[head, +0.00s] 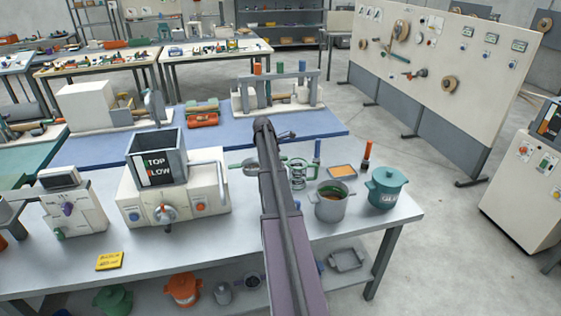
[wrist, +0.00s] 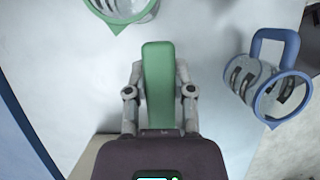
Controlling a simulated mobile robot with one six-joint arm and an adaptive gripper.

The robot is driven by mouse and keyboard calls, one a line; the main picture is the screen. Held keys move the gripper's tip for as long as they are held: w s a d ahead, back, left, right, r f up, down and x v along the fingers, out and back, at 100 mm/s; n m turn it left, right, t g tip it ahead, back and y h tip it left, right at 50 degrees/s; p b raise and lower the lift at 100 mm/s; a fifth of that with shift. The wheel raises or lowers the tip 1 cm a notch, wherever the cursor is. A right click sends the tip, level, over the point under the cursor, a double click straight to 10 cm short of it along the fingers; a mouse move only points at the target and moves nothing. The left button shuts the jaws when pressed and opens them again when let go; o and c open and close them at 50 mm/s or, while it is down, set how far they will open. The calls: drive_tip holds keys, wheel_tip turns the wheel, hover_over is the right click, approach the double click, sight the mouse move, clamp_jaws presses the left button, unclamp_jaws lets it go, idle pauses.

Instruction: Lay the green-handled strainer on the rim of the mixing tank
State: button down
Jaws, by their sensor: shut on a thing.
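My gripper (wrist: 158,95) is shut on a flat green handle (wrist: 158,70), which stands between its two fingers. I take this as the green-handled strainer; its mesh end is not clearly visible. In the head view, a small green piece (head: 238,168) shows left of my arm's end, and my arm hides much there. I cannot tell for certain which is the mixing tank.
A green-rimmed vessel (head: 298,175) stands just right of my arm. A blue-rimmed clear vessel (wrist: 262,88) is right in the wrist view. A teal lidded pot (head: 386,190), an orange-filled tray (head: 342,172) and a yellow sign (head: 109,261) are on the bench. Its front middle is fairly clear.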

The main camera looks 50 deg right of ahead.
drive_tip(key=shift+r+p, duration=1)
drive_tip(key=shift+r, duration=0.35)
